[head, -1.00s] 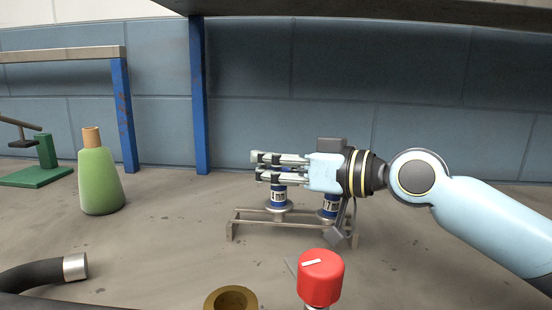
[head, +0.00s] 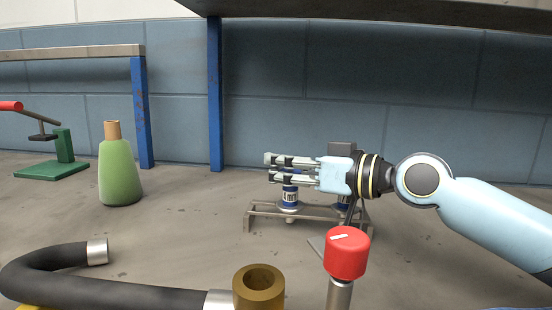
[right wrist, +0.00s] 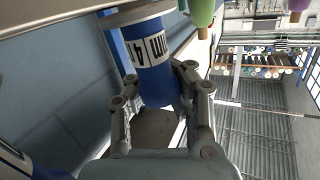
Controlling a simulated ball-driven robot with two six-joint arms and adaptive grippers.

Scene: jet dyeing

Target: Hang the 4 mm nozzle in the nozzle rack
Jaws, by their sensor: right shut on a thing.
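My right gripper (head: 275,168) is shut on a nozzle (head: 290,194) with a blue band and a white label. In the right wrist view this nozzle (right wrist: 155,75) sits between the fingers, and its label shows a "4" with part of an "m". In the head view the nozzle is upright at the left part of the low metal nozzle rack (head: 262,207). I cannot tell whether it rests on the rack. A second blue-banded nozzle (head: 339,206) is at the rack's right part, partly hidden by my wrist. My left gripper is not in view.
A red-capped post (head: 346,253) stands in front of the rack, near a brass ring (head: 259,287). A black hose (head: 105,292) curves at front left. A green bottle (head: 119,170) and a green lever stand (head: 65,150) are further left.

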